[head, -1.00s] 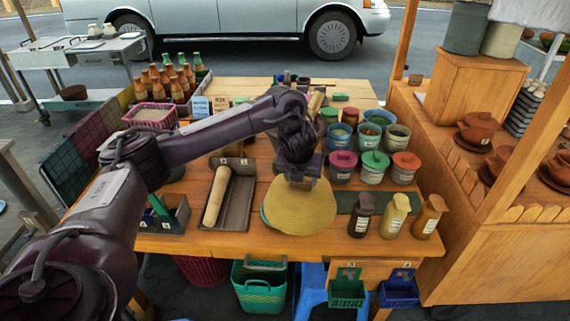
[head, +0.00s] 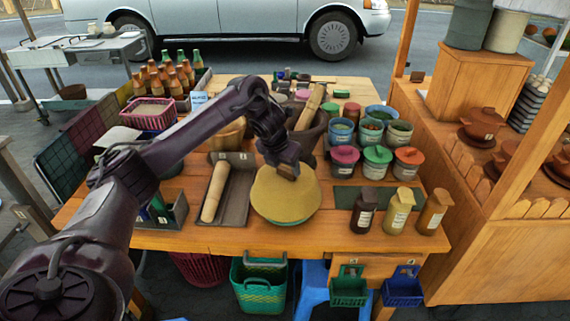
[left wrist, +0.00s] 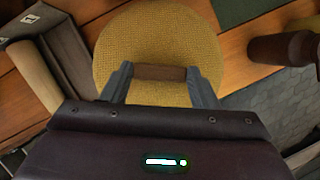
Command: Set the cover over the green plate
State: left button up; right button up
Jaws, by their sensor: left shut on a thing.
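The cover (head: 286,198) is a round, yellow woven dome with a brown bar handle. It also fills the upper middle of the left wrist view (left wrist: 145,45), with its handle between the fingers. My left gripper (head: 287,172) is shut on the handle, above the cover; its two grey fingers show in the left wrist view (left wrist: 161,74). The green plate (head: 292,223) shows only as a thin green edge under the cover's front rim; the rest is hidden. I cannot tell whether the cover touches the plate. My right gripper is not in view.
A grey tray with a rolling pin (head: 215,192) stands left of the cover. Three bottles (head: 398,212) stand at the right on the table (head: 290,240). Lidded tubs (head: 376,160) and a stone mortar (head: 308,135) with a pestle are behind. Bare wood lies in front.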

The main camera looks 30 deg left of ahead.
aim_at(284, 178)
pick_arm(q)
notch_tip(284, 178, down, 2)
jog(key=shift+f+b, duration=0.15)
jog(key=shift+b, duration=0.5)
jog(key=shift+f+b, duration=1.05)
jog(key=shift+f, duration=0.8)
jog(key=o, duration=1.4)
jog(key=shift+o, duration=0.2)
jog(key=shift+r, duration=0.1)
